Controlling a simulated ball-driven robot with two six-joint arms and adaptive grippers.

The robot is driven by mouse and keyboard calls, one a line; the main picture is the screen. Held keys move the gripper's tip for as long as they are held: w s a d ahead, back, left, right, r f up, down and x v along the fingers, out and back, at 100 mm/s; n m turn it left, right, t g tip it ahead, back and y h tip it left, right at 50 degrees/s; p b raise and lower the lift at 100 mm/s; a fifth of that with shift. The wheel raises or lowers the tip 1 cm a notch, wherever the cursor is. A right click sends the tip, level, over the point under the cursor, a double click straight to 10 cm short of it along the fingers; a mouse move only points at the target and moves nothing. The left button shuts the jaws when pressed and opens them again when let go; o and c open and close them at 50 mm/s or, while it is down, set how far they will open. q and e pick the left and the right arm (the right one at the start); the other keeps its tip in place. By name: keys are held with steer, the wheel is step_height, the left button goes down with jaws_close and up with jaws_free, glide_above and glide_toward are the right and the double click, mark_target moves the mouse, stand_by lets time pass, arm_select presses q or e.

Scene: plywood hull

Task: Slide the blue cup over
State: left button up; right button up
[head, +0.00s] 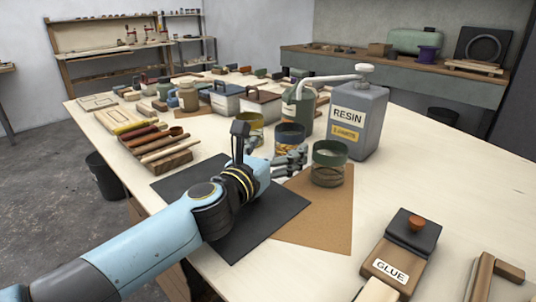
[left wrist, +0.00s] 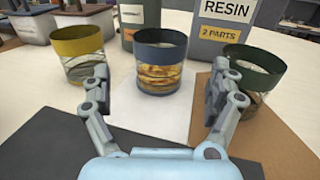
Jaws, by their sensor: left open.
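The blue cup (head: 290,135) is a clear jar with a dark blue band around its top and an amber pattern lower down. It stands upright in the middle of the left wrist view (left wrist: 160,60), between a yellow-banded cup (left wrist: 82,52) and a green-banded cup (left wrist: 246,72). My left gripper (head: 270,150) is open and empty, low over the table. Its fingers spread wide in the left wrist view (left wrist: 158,88), with the blue cup beyond them, apart from both. My right gripper is not in view.
A grey resin jug (head: 357,118) with a pump stands behind the cups. A black mat (head: 280,208) lies beneath my left arm, with a brown sheet (head: 318,225) beside it. The table's right side (head: 450,185) is mostly clear.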

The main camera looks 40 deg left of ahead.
mark_target(284, 142)
arm_select(q)
steer(key=w, duration=0.4)
steer(key=w+a, duration=0.1)
steer(key=w, duration=0.2)
steer(key=shift+a, duration=0.1)
steer(key=shift+s, duration=0.1)
